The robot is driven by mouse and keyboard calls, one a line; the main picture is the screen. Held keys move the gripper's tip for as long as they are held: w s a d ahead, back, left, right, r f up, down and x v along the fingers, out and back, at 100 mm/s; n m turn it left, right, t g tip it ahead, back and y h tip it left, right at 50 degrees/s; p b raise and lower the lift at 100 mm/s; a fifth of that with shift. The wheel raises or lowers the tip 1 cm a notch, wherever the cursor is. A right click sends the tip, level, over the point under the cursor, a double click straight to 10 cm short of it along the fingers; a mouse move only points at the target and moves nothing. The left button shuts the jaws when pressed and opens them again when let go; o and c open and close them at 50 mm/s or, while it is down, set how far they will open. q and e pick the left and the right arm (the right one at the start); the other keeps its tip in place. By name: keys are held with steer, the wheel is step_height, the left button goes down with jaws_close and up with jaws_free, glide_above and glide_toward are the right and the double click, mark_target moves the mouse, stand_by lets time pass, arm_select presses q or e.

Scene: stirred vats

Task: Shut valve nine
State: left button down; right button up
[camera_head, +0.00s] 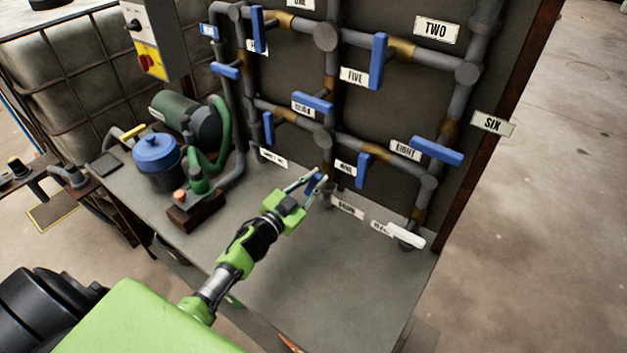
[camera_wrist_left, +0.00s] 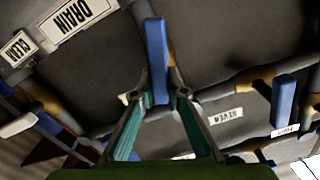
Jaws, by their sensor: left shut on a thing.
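The NINE label (camera_head: 345,168) hangs low on the panel, just right of a vertical pipe with a valve. That valve's blue handle (camera_head: 315,183) is small and partly covered by my fingers. My left gripper (camera_head: 309,186) is shut on this handle, with one finger on each side. In the left wrist view the blue handle (camera_wrist_left: 156,50) stands up between the fingertips of my left gripper (camera_wrist_left: 160,92). Whether the handle lies along or across its pipe is hard to tell. My right gripper is not in view.
The DRAIN label (camera_head: 347,207) and a white lever (camera_head: 405,235) are lower right. A pump (camera_head: 185,130) and blue-lidded pot (camera_head: 157,160) stand left. The front bench top (camera_head: 330,270) is clear.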

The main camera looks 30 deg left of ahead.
arm_select(q)
steer(key=m, duration=0.1)
steer(key=m+b, duration=0.1)
steer(key=m, duration=0.1)
steer(key=shift+d+f+m, duration=0.35)
steer(key=shift+m, duration=0.05)
steer(key=m, duration=0.1)
steer(key=m+b, duration=0.2)
steer(key=shift+s+d+f+m, duration=0.1)
steer(key=shift+d+f+m, duration=0.2)
steer(key=m+b, duration=0.1)
steer(key=m, duration=0.2)
steer(key=f+m+b, duration=0.1)
steer(key=m+b, duration=0.1)
steer(key=m, duration=0.1)
steer(key=shift+d, duration=0.15)
steer(key=shift+f, duration=0.1)
steer(key=shift+m, duration=0.3)
steer(key=c, duration=2)
jaws_free()
steer(key=shift+s, duration=0.1)
steer(key=s, duration=0.4)
steer(key=s+a, duration=0.1)
steer(key=s, duration=0.6)
steer(key=shift+s+a, duration=0.35)
steer(key=shift+s, duration=0.05)
